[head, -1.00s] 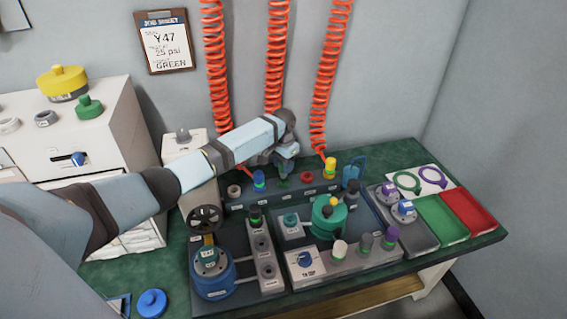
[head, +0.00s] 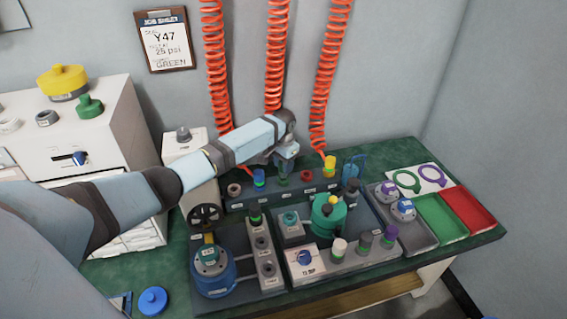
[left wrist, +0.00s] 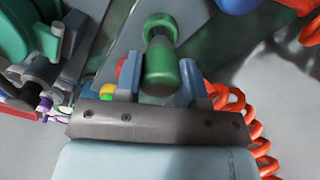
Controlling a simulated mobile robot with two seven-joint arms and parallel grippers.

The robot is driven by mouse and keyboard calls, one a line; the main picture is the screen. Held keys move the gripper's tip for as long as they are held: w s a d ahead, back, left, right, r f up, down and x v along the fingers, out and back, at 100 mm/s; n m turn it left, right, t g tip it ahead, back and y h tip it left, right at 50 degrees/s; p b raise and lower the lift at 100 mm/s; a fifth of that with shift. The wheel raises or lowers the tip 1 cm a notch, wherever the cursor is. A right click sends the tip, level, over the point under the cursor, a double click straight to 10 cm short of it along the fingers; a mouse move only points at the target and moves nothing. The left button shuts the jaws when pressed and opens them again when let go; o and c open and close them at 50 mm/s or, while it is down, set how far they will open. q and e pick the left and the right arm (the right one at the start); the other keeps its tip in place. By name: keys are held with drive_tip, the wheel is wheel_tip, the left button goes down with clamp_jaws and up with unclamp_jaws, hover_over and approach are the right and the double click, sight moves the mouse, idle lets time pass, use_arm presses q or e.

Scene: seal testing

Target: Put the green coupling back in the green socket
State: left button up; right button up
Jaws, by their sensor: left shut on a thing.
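My left gripper (head: 284,165) is over the middle of the dark socket rail (head: 317,186). In the left wrist view, its fingers (left wrist: 160,88) are shut on the green coupling (left wrist: 160,68), a green cylinder with a narrower neck and a lighter green end. In the head view, green (head: 282,180) shows just under the gripper at the rail, between the blue-and-yellow fitting (head: 259,179) and a red socket (head: 306,178). The gripper hides part of this place, so I cannot tell whether the coupling is seated. My right gripper is not in view.
A yellow coupling (head: 329,166) stands to the right on the rail, near an orange coiled hose (head: 322,90). A green round fixture (head: 328,222) and a blue pot (head: 212,275) stand in front. Green (head: 437,218) and red (head: 472,208) trays lie at the right.

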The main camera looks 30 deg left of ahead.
use_arm(q)
drive_tip(key=shift+f, duration=1.1)
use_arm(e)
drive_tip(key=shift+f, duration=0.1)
use_arm(q)
drive_tip(key=o, duration=1)
drive_tip(key=shift+o, duration=0.2)
wheel_tip(320, 180, up, 3)
drive_tip(key=shift+r+p, duration=0.2)
drive_tip(key=shift+p, duration=0.25)
wheel_tip(320, 180, up, 9)
drive_tip(key=shift+f+p, duration=0.1)
drive_tip(key=shift+p, duration=0.6)
drive_tip(key=shift+a+r, duration=0.1)
drive_tip(key=shift+r, duration=0.7)
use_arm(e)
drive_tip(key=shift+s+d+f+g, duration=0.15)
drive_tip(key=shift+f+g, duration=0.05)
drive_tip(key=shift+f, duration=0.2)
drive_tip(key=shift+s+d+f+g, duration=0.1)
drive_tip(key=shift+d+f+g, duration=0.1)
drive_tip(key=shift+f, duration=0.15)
